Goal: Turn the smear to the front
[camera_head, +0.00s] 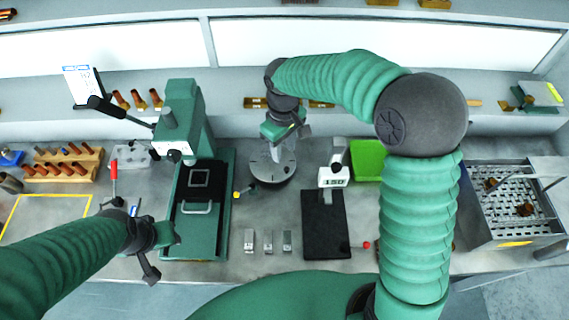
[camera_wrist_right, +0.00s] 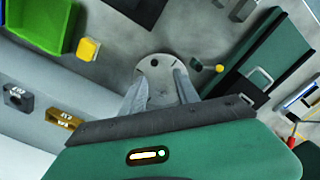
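A round grey metal disc (camera_head: 272,170) with dark marks on its face sits on the bench right of the green press. It also shows in the right wrist view (camera_wrist_right: 160,68), with a dark spot and a short dark line on its top. I cannot tell which mark is the smear. My right gripper (camera_head: 275,150) is over the disc, pointing down. In the right wrist view its two fingers (camera_wrist_right: 160,84) stand apart over the near part of the disc with nothing visible between them. My left gripper (camera_head: 163,256) is at the lower left, fingers apart and empty.
A green press (camera_head: 190,130) stands left of the disc, and a yellow-tipped lever (camera_head: 236,194) lies between them. Small metal blocks (camera_head: 268,242) stand in front.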

